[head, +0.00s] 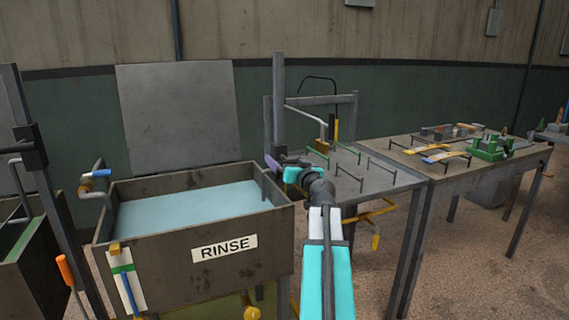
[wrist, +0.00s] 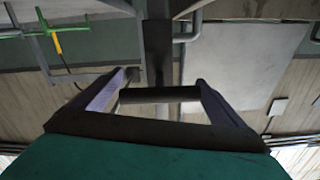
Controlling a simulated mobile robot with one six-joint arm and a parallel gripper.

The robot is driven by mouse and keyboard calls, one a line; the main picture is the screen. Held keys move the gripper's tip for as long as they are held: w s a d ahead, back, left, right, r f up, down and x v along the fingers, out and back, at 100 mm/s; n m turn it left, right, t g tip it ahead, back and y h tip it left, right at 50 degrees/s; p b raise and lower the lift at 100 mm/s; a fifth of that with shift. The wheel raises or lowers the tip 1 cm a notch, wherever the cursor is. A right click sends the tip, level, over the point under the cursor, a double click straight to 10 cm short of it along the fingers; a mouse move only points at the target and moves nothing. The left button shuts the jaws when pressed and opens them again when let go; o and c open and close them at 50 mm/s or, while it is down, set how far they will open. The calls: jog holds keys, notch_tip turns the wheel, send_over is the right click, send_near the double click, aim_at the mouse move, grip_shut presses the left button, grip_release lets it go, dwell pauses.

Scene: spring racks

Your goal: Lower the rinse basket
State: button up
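The rinse tank (head: 190,252), a dark box labelled RINSE and filled with pale blue water, stands at left in the head view. No basket can be made out clearly. A grey upright post (head: 279,95) stands at the tank's right rear and carries a dark block (head: 277,149). My gripper (head: 272,164) is beside this post, just below the block. In the wrist view my gripper's fingers (wrist: 162,80) are spread wide. A dark horizontal bar (wrist: 160,95) spans the gap between them, in front of the post (wrist: 159,50). Whether they touch it is unclear.
Another tank (head: 15,240) with its own post is at far left. Right of my arm stand a table (head: 375,178) with several wire racks and a workbench (head: 450,168) with tools. A grey panel (head: 178,115) is behind the tank. Open floor lies in front on the right.

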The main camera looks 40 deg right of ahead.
jog(key=shift+o, duration=0.6)
jog(key=shift+w+f, duration=0.25)
jog(key=shift+f, duration=0.05)
jog(key=shift+s+r, duration=0.1)
jog(key=shift+s+a, duration=0.15)
jog(key=shift+s, duration=0.25)
jog(key=b+v, duration=0.2)
jog(key=v, duration=0.8)
jog(key=shift+s+a+b, duration=0.15)
jog(key=shift+s+b, duration=0.05)
jog(key=shift+b, duration=0.2)
jog(key=shift+s+f+b, duration=0.1)
jog(key=shift+f+b, duration=0.15)
jog(key=shift+b, duration=0.05)
jog(key=shift+b+v, duration=1.05)
jog(key=shift+b, duration=1.7)
jog(key=shift+s+r, duration=0.15)
